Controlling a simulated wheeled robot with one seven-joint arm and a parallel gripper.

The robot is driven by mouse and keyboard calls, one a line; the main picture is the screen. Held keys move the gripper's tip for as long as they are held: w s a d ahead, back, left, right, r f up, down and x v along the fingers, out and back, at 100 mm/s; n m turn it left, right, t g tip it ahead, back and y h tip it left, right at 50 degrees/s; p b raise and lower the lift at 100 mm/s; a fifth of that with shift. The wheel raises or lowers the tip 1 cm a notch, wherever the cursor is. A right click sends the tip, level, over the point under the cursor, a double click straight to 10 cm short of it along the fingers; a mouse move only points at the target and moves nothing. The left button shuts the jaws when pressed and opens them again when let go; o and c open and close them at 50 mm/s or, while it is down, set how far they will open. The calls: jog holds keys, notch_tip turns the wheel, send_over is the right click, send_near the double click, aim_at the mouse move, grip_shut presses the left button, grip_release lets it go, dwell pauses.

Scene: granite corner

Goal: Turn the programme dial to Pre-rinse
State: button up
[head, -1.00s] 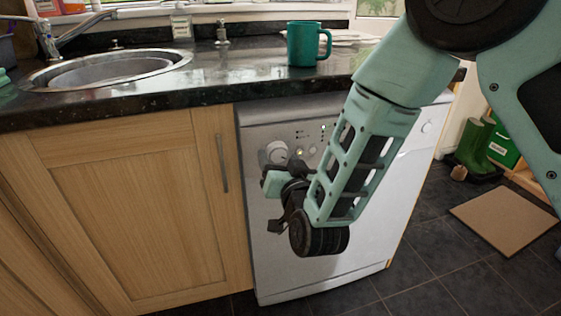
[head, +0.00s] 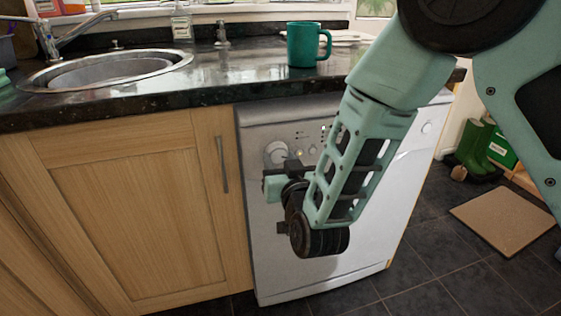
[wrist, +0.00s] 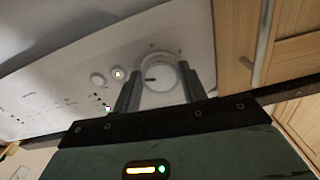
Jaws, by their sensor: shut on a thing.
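The programme dial (head: 277,152) is a round white knob at the upper left of the dishwasher's front panel. In the wrist view the dial (wrist: 163,86) shows a short dark mark on its face, pointing to picture left. My gripper (head: 281,163) is at the dial, its front partly covering the knob's lower edge in the head view. In the wrist view my gripper (wrist: 159,80) has one finger on each side of the dial and is shut on it. The programme markings around the dial are too small to read.
The white dishwasher (head: 373,215) sits under a dark granite worktop (head: 215,82). A wooden cupboard door with a metal handle (head: 222,164) is just left of it. A green mug (head: 303,46) stands on the worktop above. A lit button (wrist: 118,73) is close beside the dial.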

jog(key=n+p, duration=0.1)
jog(key=n, duration=0.4)
jog(key=shift+n, duration=0.4)
jog(key=n+p, duration=0.2)
jog(key=n, duration=0.3)
jog(key=shift+d+r, duration=0.15)
jog(key=n+p, duration=0.3)
jog(key=n, duration=0.3)
jog(key=shift+r+n, duration=0.15)
jog(key=shift+n, duration=0.15)
jog(key=shift+n+p, duration=1.3)
jog(key=shift+n, duration=0.6)
jog(key=o, duration=1)
jog(key=v, duration=1.7)
jog(key=shift+s+d, duration=0.1)
jog(key=shift+s, duration=0.1)
